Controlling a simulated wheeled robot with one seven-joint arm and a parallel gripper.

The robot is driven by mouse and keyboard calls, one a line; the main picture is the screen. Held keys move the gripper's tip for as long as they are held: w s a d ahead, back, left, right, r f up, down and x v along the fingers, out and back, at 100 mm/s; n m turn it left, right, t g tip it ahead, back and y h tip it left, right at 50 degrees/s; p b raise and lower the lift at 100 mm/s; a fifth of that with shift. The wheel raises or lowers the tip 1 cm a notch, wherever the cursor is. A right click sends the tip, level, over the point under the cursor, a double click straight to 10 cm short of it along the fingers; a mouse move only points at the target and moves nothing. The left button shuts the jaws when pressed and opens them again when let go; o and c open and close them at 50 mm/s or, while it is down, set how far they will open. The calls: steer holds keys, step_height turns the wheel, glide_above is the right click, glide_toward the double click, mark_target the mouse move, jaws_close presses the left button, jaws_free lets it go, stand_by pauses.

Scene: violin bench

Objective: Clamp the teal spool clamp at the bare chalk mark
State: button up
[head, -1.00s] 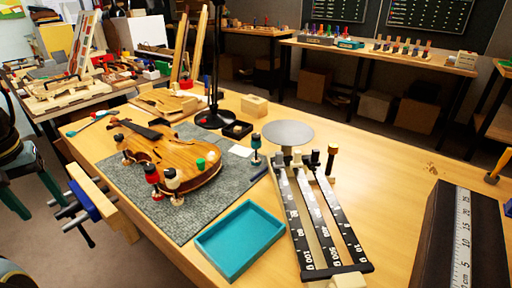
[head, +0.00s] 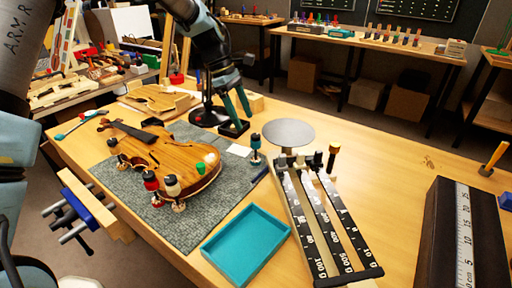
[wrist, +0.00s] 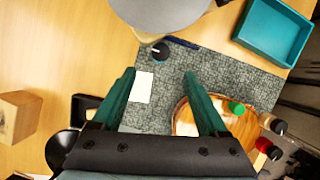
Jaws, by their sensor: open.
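The teal spool clamp (head: 255,150) stands upright with a dark top beside the violin, near the right edge of the grey mat. In the wrist view it (wrist: 160,51) shows from above, beyond the fingertips. The violin (head: 160,150) lies on the mat with several clamps at its edge, including a red one (head: 151,181) and a white one with a dark top (head: 172,186). A green piece (head: 201,168) is on its lower part. My gripper (head: 240,117) is open and empty, above the bench behind the teal clamp. I cannot make out the chalk mark.
A white card (head: 238,150) lies beside the clamp. A grey disc on a stand (head: 288,132), a teal tray (head: 246,240) and a black scale rack (head: 325,225) are close by. A lamp base (head: 207,116) and wood block (head: 254,102) stand behind. The bench's right middle is clear.

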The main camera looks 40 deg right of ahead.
mark_target(256, 146)
steer(key=x, duration=0.3)
steer(key=p+x, duration=0.1)
steer(key=shift+s+d+f, duration=0.2)
steer(key=shift+s+d, duration=0.15)
steer(key=shift+d, duration=0.05)
steer(key=shift+a+p+x, duration=0.15)
steer(key=shift+p+x, duration=0.5)
steer(key=shift+x, duration=0.9)
steer(key=shift+a+p+x, duration=0.15)
steer(key=shift+p+x, duration=0.45)
steer(key=shift+x, duration=1)
jaws_close()
